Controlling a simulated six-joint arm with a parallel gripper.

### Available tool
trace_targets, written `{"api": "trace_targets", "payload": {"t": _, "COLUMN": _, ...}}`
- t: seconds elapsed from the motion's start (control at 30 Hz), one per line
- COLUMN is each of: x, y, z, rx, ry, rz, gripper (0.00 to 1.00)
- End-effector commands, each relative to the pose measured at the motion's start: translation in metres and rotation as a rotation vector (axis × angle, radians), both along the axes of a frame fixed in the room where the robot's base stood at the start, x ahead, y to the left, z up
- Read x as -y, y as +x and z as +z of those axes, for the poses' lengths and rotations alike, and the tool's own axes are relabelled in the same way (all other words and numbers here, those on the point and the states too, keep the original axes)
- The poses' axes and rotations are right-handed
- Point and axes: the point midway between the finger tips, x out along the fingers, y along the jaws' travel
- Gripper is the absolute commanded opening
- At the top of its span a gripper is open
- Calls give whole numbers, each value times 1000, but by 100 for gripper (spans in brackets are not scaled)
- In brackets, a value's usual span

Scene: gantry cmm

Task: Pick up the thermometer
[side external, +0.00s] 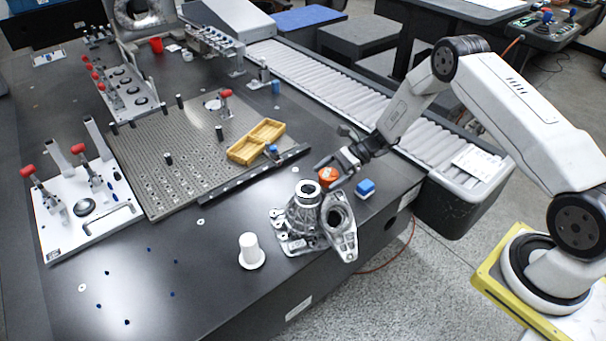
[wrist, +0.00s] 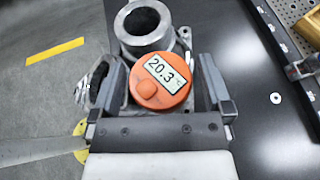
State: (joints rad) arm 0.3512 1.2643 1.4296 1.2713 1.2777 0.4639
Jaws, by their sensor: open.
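The thermometer is a round orange device with a display reading 20.3 °C. It shows in the wrist view (wrist: 161,82) and, partly covered, in the side view as the thermometer (side external: 328,176). My gripper (side external: 334,174) is open, and in the wrist view its two fingers stand to the left and right of the thermometer with gaps on both sides. I cannot tell whether the fingers are level with it. The thermometer is beside a grey metal casting (side external: 305,213), and what supports it is hidden.
A yellow tray (side external: 256,141) lies on the perforated plate (side external: 170,180). The dark table's front left is mostly clear.

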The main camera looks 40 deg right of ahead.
Motion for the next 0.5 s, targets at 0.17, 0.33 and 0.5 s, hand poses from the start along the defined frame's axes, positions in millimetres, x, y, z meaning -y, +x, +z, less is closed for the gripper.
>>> {"api": "trace_targets", "payload": {"t": 0.17, "x": 0, "y": 0, "z": 0, "rx": 0, "ry": 0, "rz": 0, "gripper": 100}}
{"api": "trace_targets", "payload": {"t": 0.33, "x": 0, "y": 0, "z": 0, "rx": 0, "ry": 0, "rz": 0, "gripper": 81}}
{"api": "trace_targets", "payload": {"t": 0.5, "x": 0, "y": 0, "z": 0, "rx": 0, "ry": 0, "rz": 0, "gripper": 27}}
